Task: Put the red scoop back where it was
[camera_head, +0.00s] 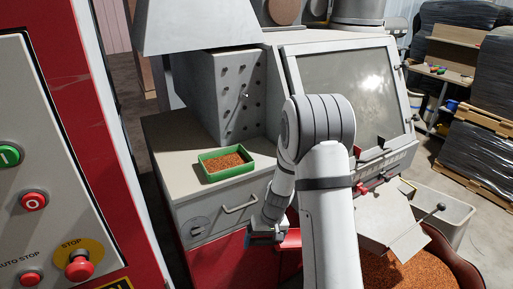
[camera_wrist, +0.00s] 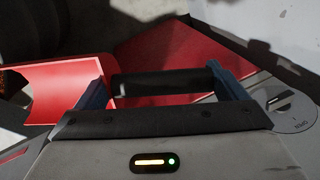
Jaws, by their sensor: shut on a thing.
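The red scoop (camera_head: 291,238) shows in the head view beside my gripper (camera_head: 264,236), low in front of the cabinet and partly hidden by my arm. In the wrist view my gripper (camera_wrist: 158,76) is shut on the scoop's black handle (camera_wrist: 170,84), which lies across between the two blue fingers. The scoop's red body (camera_wrist: 72,92) extends to the left of the fingers. I cannot tell whether the scoop touches anything else.
A green tray (camera_head: 225,174) of copper granules stands on the grey cabinet top (camera_head: 175,150). The cabinet front has a drawer handle (camera_head: 240,205) and a rotary switch (camera_head: 195,228). At lower right is a round bin (camera_head: 462,262) of granules. A control panel (camera_head: 50,130) stands at left.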

